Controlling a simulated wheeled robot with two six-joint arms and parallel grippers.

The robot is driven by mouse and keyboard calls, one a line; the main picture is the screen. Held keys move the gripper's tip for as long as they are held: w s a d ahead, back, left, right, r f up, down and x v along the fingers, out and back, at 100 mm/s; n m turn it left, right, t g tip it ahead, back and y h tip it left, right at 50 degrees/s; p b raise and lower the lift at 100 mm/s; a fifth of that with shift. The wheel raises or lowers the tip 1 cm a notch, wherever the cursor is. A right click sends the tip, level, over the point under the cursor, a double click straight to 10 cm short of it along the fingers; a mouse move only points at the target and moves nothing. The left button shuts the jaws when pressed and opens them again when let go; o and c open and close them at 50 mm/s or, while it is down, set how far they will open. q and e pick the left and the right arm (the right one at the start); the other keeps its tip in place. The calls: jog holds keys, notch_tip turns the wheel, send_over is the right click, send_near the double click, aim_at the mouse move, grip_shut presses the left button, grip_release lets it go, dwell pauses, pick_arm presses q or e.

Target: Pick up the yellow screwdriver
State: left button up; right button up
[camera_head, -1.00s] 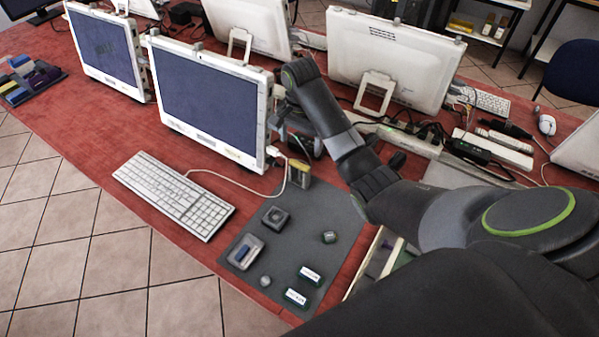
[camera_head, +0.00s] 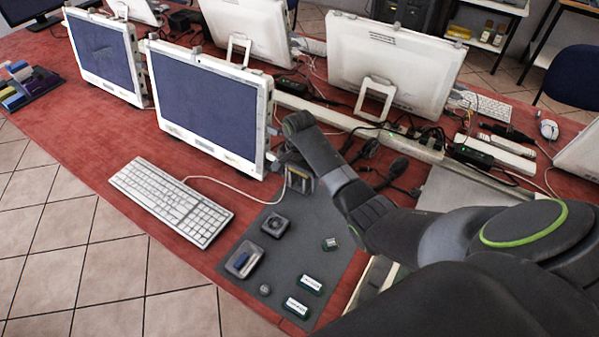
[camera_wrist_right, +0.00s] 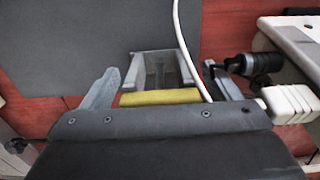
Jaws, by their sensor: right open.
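In the right wrist view, a yellow bar-like piece (camera_wrist_right: 158,97) lies crosswise between my fingers, beside a grey open-topped holder (camera_wrist_right: 160,65). Only part of it shows, so I cannot tell whether it is the yellow screwdriver. No other clear screwdriver shows. My right gripper (camera_wrist_right: 163,88) is open, with one finger on each side of the yellow piece and the holder, and holds nothing. In the head view, the right gripper (camera_head: 282,157) is above the holder (camera_head: 300,180) at the back of the grey mat (camera_head: 290,237). My left gripper is not in view.
A white cable (camera_wrist_right: 181,45) runs down beside the right finger. A black cylindrical part (camera_wrist_right: 238,65) and white power strip (camera_wrist_right: 290,102) are close on that side. The monitor (camera_head: 212,105) stands left of my right gripper, with a keyboard (camera_head: 170,200) in front.

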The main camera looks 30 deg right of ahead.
jog(key=shift+f, duration=0.25)
jog(key=c, duration=1.1)
jog(key=shift+r, duration=0.1)
